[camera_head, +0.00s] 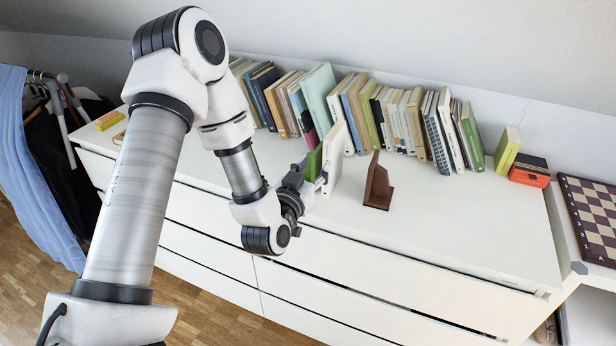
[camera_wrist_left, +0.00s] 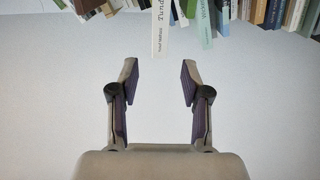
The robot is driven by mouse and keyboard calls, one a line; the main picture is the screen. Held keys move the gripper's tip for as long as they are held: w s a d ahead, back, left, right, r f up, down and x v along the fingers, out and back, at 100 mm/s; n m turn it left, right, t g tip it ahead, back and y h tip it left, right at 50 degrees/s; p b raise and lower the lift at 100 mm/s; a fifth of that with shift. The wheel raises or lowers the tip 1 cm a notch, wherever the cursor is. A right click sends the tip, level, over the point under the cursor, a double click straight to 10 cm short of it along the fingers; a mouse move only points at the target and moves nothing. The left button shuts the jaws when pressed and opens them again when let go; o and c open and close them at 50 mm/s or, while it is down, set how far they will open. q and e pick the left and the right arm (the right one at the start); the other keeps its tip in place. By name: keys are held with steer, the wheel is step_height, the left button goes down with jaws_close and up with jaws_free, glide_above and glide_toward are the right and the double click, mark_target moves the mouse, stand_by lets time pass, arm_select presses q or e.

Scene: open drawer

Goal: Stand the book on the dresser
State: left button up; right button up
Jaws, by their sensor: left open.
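A white book (camera_head: 334,160) stands upright on the white dresser (camera_head: 440,225), in front of the long book row. In the left wrist view a white book spine (camera_wrist_left: 170,40) with dark lettering shows at the top, beyond the fingertips and roughly in line with the gap between them. My left gripper (camera_head: 312,178) is low over the dresser, close beside the white book. In its wrist view the gripper (camera_wrist_left: 160,78) is open, with nothing between the fingers. My right gripper is not in view.
A brown wooden bookend (camera_head: 377,185) stands just right of the white book. A long book row (camera_head: 395,115) lines the back wall. An orange-and-black box (camera_head: 530,171) and a yellow-green book (camera_head: 507,150) are at the right. The dresser's front right is clear.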

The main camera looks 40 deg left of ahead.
arm_select(q)
steer(key=s+d+f+m+g+h, duration=0.15)
steer(key=s+d+f+g, duration=0.3)
steer(key=f, duration=0.45)
steer(key=s+d+f+m+g+h, duration=0.1)
steer(key=s+d+f+g+h, duration=0.3)
steer(key=f, duration=0.6)
steer(key=s+d+f+g, duration=0.2)
steer(key=s+f+g, duration=0.2)
steer(key=s+f, duration=0.3)
steer(key=s+d+f+g, duration=0.1)
steer(key=s+f+g, duration=0.4)
steer(key=s, duration=0.9)
step_height(320, 180, down, 3)
steer(key=shift+d+r+y, duration=0.15)
steer(key=shift+d+y, duration=0.2)
steer(key=shift+y, duration=0.1)
